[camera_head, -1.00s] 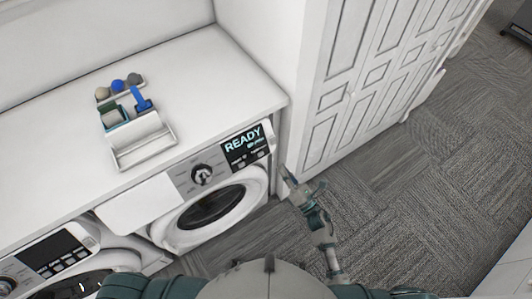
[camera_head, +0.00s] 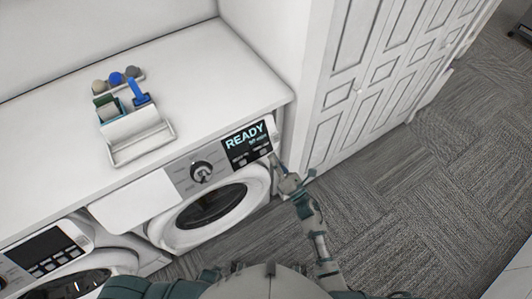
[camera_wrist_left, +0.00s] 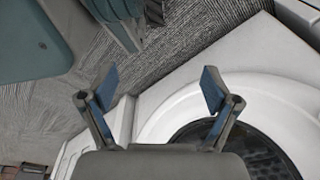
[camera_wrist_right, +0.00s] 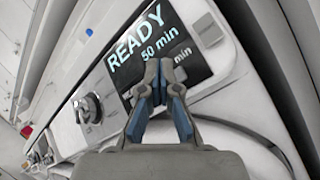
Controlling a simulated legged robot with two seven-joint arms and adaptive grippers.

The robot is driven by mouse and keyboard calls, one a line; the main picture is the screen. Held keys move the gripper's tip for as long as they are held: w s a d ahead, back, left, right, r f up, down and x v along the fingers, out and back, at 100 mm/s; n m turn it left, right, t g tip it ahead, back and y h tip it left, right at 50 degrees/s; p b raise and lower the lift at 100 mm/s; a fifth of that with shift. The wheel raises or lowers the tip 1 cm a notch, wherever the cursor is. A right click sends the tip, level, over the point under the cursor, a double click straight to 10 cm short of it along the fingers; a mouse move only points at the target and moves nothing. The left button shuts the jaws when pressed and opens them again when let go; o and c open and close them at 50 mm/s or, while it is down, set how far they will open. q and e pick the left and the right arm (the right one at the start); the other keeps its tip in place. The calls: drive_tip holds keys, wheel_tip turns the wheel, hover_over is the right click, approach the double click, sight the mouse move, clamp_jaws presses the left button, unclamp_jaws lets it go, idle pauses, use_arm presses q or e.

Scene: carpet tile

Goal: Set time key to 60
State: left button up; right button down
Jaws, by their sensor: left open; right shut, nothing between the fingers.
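The washing machine on the right (camera_head: 215,190) has a dark display panel (camera_head: 247,141) that reads READY, with smaller text below. In the right wrist view, the display (camera_wrist_right: 150,42) shows "50 min" under READY, and another "min" sits partly hidden beside my fingers. Small keys (camera_head: 264,152) line the panel's lower part in the head view; their labels are too small to read. My right gripper (camera_head: 276,160) is shut and empty, just by the panel's lower right. Its fingertips (camera_wrist_right: 160,68) cover part of the panel; contact cannot be told. My left gripper (camera_wrist_left: 158,85) is open and empty above a round washer door.
A round dial (camera_head: 202,171) sits left of the display. A second machine (camera_head: 45,255) stands at the left. On the white countertop (camera_head: 215,75) are a white tray (camera_head: 138,152) and small cleaning items. A white panelled door (camera_head: 345,100) stands at the right.

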use_arm(q)
drive_tip(key=shift+w+d+r+b, duration=0.15)
drive_tip(key=shift+w+r+b, duration=0.3)
drive_tip(key=shift+w+r, duration=0.75)
use_arm(e)
drive_tip(key=shift+w+a+f, duration=0.35)
drive_tip(key=shift+w+a, duration=0.2)
drive_tip(key=shift+w, duration=0.05)
drive_tip(key=shift+a, duration=0.1)
use_arm(q)
drive_tip(key=shift+a+f, duration=0.15)
drive_tip(key=shift+a, duration=0.3)
use_arm(e)
drive_tip(key=shift+a, duration=0.4)
use_arm(q)
drive_tip(key=shift+d, duration=0.2)
use_arm(e)
drive_tip(key=shift+d, duration=0.3)
use_arm(q)
drive_tip(key=shift+d, duration=0.1)
